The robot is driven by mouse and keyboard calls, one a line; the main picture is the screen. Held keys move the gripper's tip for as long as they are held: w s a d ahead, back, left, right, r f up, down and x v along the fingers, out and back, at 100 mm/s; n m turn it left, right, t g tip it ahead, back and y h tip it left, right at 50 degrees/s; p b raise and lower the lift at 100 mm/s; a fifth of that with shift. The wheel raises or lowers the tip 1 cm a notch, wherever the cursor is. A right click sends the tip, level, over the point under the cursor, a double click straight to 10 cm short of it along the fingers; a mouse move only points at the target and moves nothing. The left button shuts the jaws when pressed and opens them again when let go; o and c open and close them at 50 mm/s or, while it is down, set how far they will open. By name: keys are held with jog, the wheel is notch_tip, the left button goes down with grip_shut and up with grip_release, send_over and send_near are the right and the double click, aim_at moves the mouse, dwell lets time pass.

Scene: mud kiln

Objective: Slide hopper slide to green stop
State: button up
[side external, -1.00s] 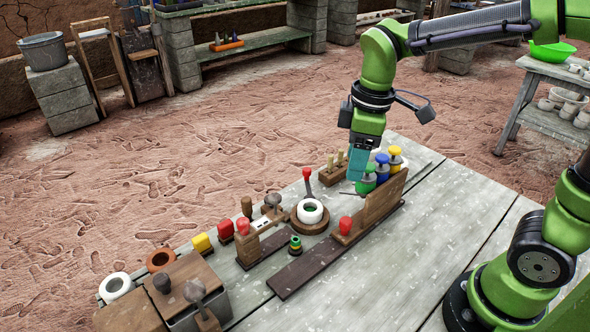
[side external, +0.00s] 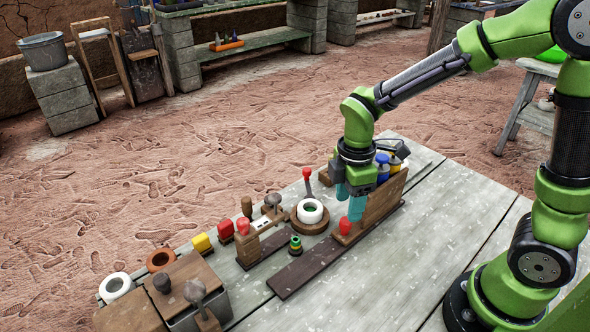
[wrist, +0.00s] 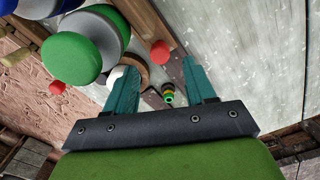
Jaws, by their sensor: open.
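A wooden block with a red knob (side external: 344,223) sits on a long dark rail (side external: 300,270), in front of an upright wooden panel (side external: 385,197); it looks like the hopper slide. The red knob also shows in the wrist view (wrist: 160,52), beyond the fingertips. A small green, yellow and black stacked piece (side external: 295,245) stands beside the rail and shows between the fingers in the wrist view (wrist: 167,94); I cannot tell whether it is the green stop. My gripper (side external: 348,203) is open with teal fingers, just above the red knob. I cannot tell whether they touch.
A white ring on a round wooden base (side external: 310,212) and a red-topped lever (side external: 307,174) stand left of my gripper. Another red-knobbed block (side external: 243,228) stands farther left. Capped blue and green pieces crowd the panel; the green cap (wrist: 73,58) is close in the wrist view. The front right tabletop is clear.

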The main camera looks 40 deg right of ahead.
notch_tip(320, 180, down, 5)
jog(key=shift+f, duration=0.1)
dwell(0.3)
grip_shut()
